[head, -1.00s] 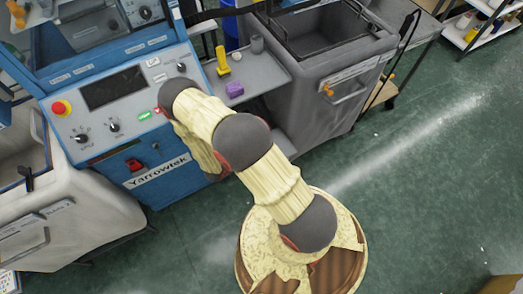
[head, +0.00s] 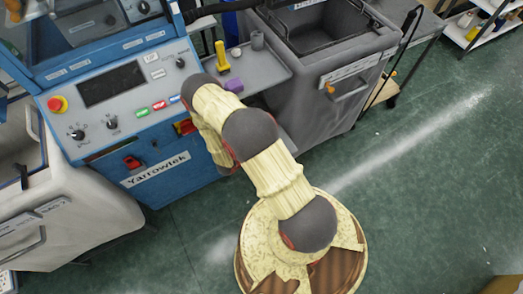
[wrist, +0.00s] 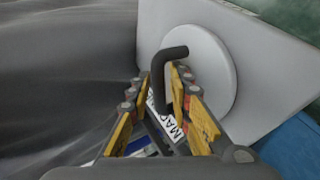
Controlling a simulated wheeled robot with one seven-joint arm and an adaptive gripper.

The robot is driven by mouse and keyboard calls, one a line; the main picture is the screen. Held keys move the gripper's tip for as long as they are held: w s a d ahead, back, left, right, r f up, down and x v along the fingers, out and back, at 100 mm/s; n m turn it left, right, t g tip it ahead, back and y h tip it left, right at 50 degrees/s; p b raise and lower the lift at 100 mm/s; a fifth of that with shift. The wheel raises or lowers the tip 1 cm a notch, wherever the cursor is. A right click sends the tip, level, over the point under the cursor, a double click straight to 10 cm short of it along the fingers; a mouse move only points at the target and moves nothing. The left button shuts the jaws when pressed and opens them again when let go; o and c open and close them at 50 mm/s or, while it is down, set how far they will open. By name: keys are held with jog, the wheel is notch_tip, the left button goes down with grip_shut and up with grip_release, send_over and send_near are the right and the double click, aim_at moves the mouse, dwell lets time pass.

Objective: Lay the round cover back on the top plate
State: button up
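The round cover (wrist: 215,72) is a pale grey disc with a black bent handle (wrist: 160,85); it shows in the wrist view, above and right of centre. My gripper (wrist: 162,78) has its two yellow-padded fingers close on either side of the handle and looks shut on it. A flat light grey surface (wrist: 158,22), perhaps the top plate, lies behind the cover. I cannot tell whether the cover touches it. In the head view my arm hides the gripper and the cover.
The blue machine (head: 150,125) stands at left. A grey shelf (head: 270,75) beside it carries a yellow spool (head: 222,58) and a purple block (head: 233,85). A grey bin (head: 330,115) stands to its right. Open green floor (head: 430,200) lies at right.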

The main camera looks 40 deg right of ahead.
jog(key=shift+c, duration=0.2)
jog(key=c, duration=0.4)
grip_shut()
